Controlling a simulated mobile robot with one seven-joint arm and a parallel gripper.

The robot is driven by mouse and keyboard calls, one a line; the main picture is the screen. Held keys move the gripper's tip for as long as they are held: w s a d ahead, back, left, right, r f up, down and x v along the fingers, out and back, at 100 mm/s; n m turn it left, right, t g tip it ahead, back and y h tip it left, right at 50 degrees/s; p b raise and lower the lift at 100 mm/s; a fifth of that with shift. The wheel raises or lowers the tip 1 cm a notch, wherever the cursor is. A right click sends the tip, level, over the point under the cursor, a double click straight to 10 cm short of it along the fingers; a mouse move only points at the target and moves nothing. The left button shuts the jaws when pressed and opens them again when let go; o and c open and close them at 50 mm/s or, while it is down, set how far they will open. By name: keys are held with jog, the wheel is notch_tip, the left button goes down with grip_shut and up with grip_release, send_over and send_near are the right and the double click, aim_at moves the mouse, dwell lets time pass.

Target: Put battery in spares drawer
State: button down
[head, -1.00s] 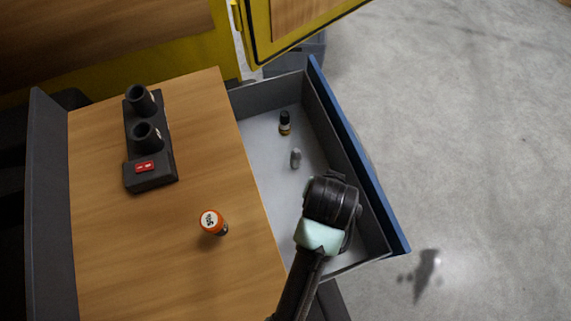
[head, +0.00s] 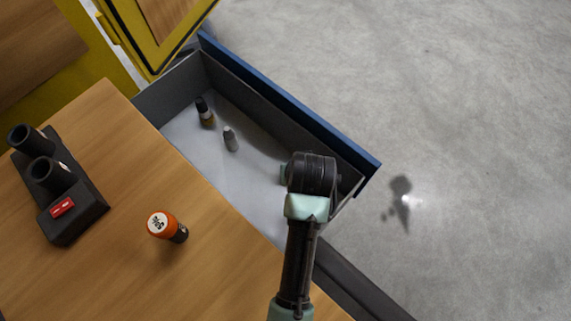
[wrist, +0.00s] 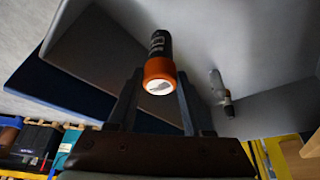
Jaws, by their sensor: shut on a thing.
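A battery (wrist: 158,52) with a dark body and an orange end shows between the fingers in the wrist view. My gripper (wrist: 157,88) is shut on it, with the orange end facing the wrist camera. The spares drawer (head: 290,105) is open, with grey walls, a pale floor and a blue front. In the head view my wrist is over the end of the drawer nearest me. It hides the fingers and the held battery there. I cannot tell how high the battery is above the drawer floor.
Another orange-topped battery (head: 167,226) stands on the wooden top (head: 120,265). A black two-tube holder (head: 62,185) is at left. A yellow door (head: 165,45) is beyond.

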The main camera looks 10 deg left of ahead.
notch_tip(320, 180, down, 9)
jog(key=shift+r, duration=0.15)
dwell(0.4)
jog(key=shift+f+b, duration=0.2)
jog(key=shift+b, duration=0.15)
jog(key=shift+c, duration=1.5)
grip_release()
